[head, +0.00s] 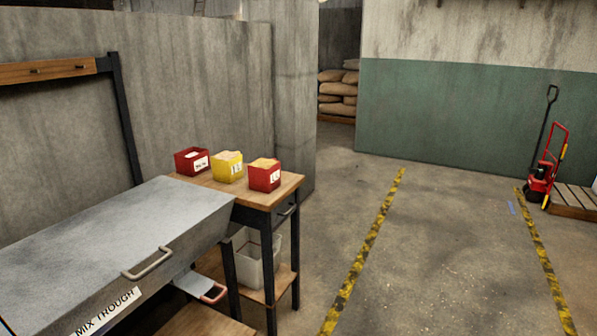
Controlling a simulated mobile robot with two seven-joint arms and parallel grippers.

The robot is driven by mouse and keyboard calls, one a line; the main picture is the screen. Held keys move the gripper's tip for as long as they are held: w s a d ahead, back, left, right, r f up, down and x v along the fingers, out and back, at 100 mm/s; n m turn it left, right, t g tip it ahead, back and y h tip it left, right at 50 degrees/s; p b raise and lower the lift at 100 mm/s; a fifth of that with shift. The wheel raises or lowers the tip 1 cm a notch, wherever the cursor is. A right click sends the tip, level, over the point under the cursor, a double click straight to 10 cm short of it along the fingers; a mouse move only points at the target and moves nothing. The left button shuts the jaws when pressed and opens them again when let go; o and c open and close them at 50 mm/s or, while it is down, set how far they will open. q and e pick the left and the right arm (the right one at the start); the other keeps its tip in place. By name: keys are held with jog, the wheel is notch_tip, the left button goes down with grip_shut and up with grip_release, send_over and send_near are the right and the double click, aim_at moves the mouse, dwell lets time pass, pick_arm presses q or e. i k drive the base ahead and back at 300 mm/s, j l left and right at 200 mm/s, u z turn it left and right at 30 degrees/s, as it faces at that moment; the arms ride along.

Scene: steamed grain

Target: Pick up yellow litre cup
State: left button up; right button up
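A yellow cup (228,168) with a white label stands on a small wooden-topped table (286,190), and its top looks filled with something pale. A red cup (192,161) with a white label stands behind and to its left. Another red cup (264,176) with a label and a pale top stands to its right, near the table's corner. The yellow cup is between the two red ones, apart from the right one. Neither of my grippers is in view.
A grey mix trough (120,232) with a lid handle stands in front of the table at the left. A white bin (250,262) sits on the table's lower shelf. Concrete walls stand behind. Open floor (315,240) lies to the right, with a red hand truck (548,165) beyond.

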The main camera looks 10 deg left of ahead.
aim_at(226, 167)
jog(key=i+l+u, duration=0.15)
jog(key=u, duration=0.3)
jog(key=i+l+u, duration=0.3)
jog(key=u, duration=0.15)
jog(key=i+l+u, duration=0.25)
jog(key=u, duration=0.2)
jog(key=i+l+u, duration=0.15)
jog(key=l+u, duration=0.3)
jog(key=i+l+u, duration=0.1)
jog(key=l+u, duration=0.35)
